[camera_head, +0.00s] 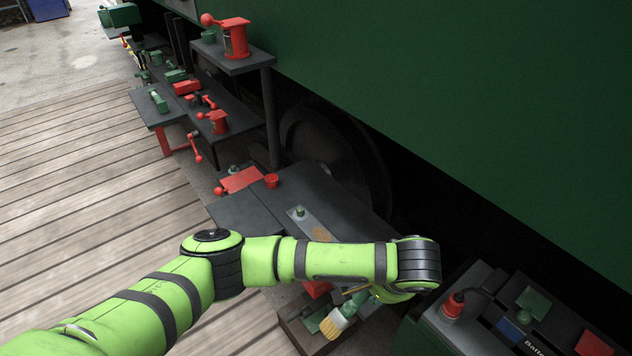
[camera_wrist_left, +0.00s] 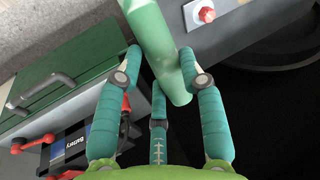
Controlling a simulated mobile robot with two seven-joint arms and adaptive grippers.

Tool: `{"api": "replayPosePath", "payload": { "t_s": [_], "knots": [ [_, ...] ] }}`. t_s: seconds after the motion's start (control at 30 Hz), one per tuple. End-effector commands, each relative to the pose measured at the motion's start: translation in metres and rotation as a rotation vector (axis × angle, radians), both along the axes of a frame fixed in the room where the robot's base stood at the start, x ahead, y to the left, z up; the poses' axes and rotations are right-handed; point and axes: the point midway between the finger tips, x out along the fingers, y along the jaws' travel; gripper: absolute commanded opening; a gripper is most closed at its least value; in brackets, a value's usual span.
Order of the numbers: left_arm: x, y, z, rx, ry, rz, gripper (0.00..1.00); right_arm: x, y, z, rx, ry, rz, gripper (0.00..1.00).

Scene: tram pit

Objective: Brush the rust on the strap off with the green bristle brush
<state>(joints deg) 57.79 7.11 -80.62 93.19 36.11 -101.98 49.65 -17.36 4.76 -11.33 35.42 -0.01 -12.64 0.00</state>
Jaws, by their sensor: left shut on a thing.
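The green bristle brush (camera_head: 339,320) shows below my left forearm in the head view, its pale yellow bristles pointing down and left. Its green handle (camera_wrist_left: 165,50) lies between the teal fingers of my left gripper (camera_wrist_left: 167,68) in the left wrist view. The gripper is shut on the handle; my arm hides most of it in the head view. The strap (camera_head: 308,226) is a grey metal strip on the dark bench, with a green-topped bolt at its far end and an orange-brown rust patch (camera_head: 323,234). The brush is apart from the strap, and my forearm passes over the strap's near end.
A dark bench (camera_head: 338,202) bears the strap, a red block (camera_head: 241,180) and a red cup (camera_head: 271,181). A battery box (camera_head: 446,336) stands at lower right. An open box (camera_head: 298,334) lies under the brush. The green tram side (camera_head: 480,110) overhangs the right.

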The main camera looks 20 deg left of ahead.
Motion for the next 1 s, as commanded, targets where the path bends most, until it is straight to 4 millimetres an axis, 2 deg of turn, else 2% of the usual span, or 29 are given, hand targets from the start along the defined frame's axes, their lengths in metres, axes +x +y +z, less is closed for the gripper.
{"api": "replayPosePath", "payload": {
  "t_s": [0.1,0.23,0.37,0.47,0.57,0.7,0.8,0.9,1.0],
  "knots": [
    [0.031,-0.015,0.018,-0.150,-0.147,-0.144,0.05,0.003,0.010,0.002,0.013,-0.005,0.000,0.40],
    [0.063,-0.020,0.037,-0.315,-0.282,-0.259,0.05,0.005,0.013,0.003,0.017,-0.009,0.002,0.40],
    [0.096,-0.013,0.054,-0.481,-0.404,-0.321,0.05,0.005,0.011,0.004,0.014,-0.009,0.003,0.40],
    [0.121,0.001,0.066,-0.603,-0.497,-0.327,0.05,0.005,0.007,0.005,0.010,-0.009,0.004,0.40],
    [0.147,0.028,0.074,-0.712,-0.604,-0.287,0.05,0.005,0.004,0.007,0.005,-0.009,0.003,0.40],
    [0.176,0.087,0.077,-0.800,-0.773,-0.162,0.05,0.005,0.001,0.008,0.002,-0.009,0.001,0.40],
    [0.186,0.128,0.073,-0.809,-0.877,-0.070,0.05,0.005,0.001,0.009,0.001,-0.008,0.000,0.40],
    [0.189,0.158,0.070,-0.801,-0.947,-0.005,0.05,0.005,0.000,0.009,0.001,-0.008,0.000,0.40],
    [0.189,0.175,0.066,-0.791,-0.985,0.032,0.05,0.005,0.001,0.009,0.001,-0.007,0.000,0.40]
  ]
}}
